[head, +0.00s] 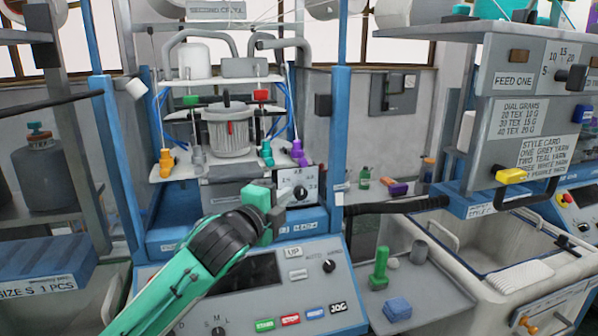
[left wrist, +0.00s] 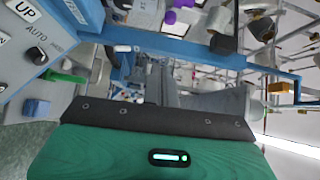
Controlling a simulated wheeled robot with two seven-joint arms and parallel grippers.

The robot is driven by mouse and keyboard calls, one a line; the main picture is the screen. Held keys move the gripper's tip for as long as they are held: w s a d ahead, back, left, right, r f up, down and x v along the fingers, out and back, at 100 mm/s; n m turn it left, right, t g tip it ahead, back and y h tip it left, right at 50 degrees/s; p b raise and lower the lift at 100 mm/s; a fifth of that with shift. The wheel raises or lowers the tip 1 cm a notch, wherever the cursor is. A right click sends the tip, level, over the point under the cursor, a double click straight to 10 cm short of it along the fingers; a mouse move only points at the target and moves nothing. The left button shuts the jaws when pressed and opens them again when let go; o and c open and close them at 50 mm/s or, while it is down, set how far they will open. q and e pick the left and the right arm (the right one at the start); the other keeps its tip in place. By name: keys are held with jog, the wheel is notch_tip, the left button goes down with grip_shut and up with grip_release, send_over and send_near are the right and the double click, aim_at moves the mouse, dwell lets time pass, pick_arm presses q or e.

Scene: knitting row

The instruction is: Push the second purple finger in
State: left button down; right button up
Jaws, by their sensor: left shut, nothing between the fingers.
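Purple fingers (head: 298,150) stand at the right end of the white shelf of the knitting machine, beside green ones. They are small here, and I cannot tell how far in each one sits. Purple shapes also show at the top of the left wrist view (left wrist: 170,17), partly cut off. My left gripper (head: 296,191) is shut and empty. It is in front of the machine, below the purple fingers and apart from them, by the grey dial box (head: 298,186). Its fingertips are hard to make out against the box. My right gripper is not in view.
Orange fingers (head: 166,163) and grey fingers (head: 198,158) stand on the shelf's left. A control panel (head: 250,290) with buttons lies below my left arm. A grey side table (head: 430,297) holds a green peg (head: 379,268) and a blue block (head: 397,309). Blue posts (head: 341,130) flank the machine.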

aim_at(297, 155)
pick_arm(q)
jog(key=w+a+p+x, duration=0.1)
jog(key=p+x, duration=0.3)
jog(key=x, duration=0.9)
jog(key=shift+w+a+r, duration=0.15)
jog(key=shift+a+r, duration=0.4)
jog(key=shift+a, duration=0.15)
